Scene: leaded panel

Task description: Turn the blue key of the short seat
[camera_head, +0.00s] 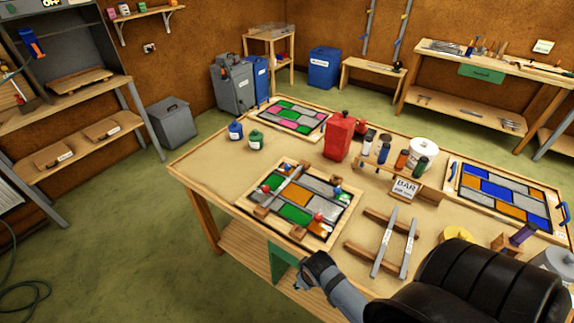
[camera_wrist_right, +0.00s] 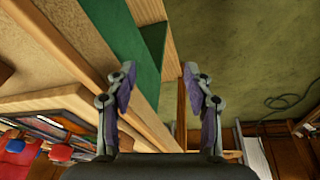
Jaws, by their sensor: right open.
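A framed leaded panel (camera_head: 295,214) with green, grey and orange panes lies on the near part of the workbench. A grey bar crosses it, with wooden blocks at its ends. A small blue key (camera_head: 337,191) shows at its right side. A red knob (camera_head: 318,217) sits at the near right; another small red piece (camera_head: 266,188) is at the left. I cannot tell which fitting is the short seat. My right gripper (camera_head: 304,284) is open and empty by the bench's near edge, apart from the panel; its spread fingers show in the wrist view (camera_wrist_right: 159,74). My left gripper is out of view.
Two metal bars on wooden rests (camera_head: 372,236) lie right of the panel. A red can (camera_head: 338,136), bottles (camera_head: 383,151) and a BAR sign (camera_head: 404,188) stand behind. A green piece (camera_head: 283,262) hangs at the bench's front. The bench's left corner is clear.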

